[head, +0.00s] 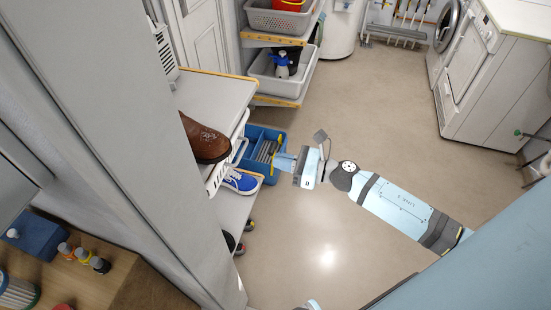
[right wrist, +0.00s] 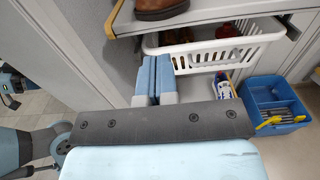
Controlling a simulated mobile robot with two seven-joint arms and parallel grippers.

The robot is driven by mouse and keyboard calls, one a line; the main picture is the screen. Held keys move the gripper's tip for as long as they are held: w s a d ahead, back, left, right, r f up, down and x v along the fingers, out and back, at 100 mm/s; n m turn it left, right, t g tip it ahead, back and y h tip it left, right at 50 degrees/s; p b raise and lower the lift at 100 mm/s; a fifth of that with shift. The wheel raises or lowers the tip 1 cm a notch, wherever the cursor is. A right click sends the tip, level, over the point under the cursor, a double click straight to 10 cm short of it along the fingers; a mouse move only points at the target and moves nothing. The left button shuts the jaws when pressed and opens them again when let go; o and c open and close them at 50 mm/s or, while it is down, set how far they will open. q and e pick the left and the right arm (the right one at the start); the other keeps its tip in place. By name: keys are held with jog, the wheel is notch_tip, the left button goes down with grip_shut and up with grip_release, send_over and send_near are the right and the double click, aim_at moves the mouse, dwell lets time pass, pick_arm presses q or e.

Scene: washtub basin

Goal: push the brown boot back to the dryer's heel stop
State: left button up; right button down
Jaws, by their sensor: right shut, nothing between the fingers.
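The brown boot (head: 206,141) lies on the grey shelf board (head: 215,97), its rounded toe end showing and the rest hidden behind the cabinet side. In the right wrist view the lower part of the boot (right wrist: 160,9) shows at the top edge, above the board's front edge. My right gripper (head: 283,162) is shut and empty, out in front of the shelf and apart from the boot. Its two blue fingers (right wrist: 162,60) lie side by side in the right wrist view, below the boot. I cannot make out the dryer's heel stop.
A white basket (right wrist: 225,45) is under the board. Blue sneakers (head: 240,182) sit lower. A blue caddy (head: 262,136) stands beside the shelf. The tall grey panel (head: 110,120) blocks the left. The floor to the right is open.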

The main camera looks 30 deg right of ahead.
aim_at(231, 149)
jog(key=p+x, duration=0.2)
jog(key=x, duration=0.8)
jog(key=shift+x, duration=0.75)
pick_arm(q)
jog(key=shift+s+a+r, duration=0.1)
jog(key=shift+a+r, duration=0.15)
jog(key=shift+r, duration=0.45)
jog(key=shift+f, duration=0.1)
pick_arm(e)
jog(key=shift+w+a, duration=0.25)
jog(key=shift+w, duration=0.05)
jog(key=x, duration=0.3)
jog(key=shift+b, duration=0.35)
pick_arm(q)
jog(key=shift+s+d+f, duration=0.1)
jog(key=shift+f, duration=0.15)
jog(key=shift+f, duration=0.1)
pick_arm(e)
jog(key=shift+d, duration=0.1)
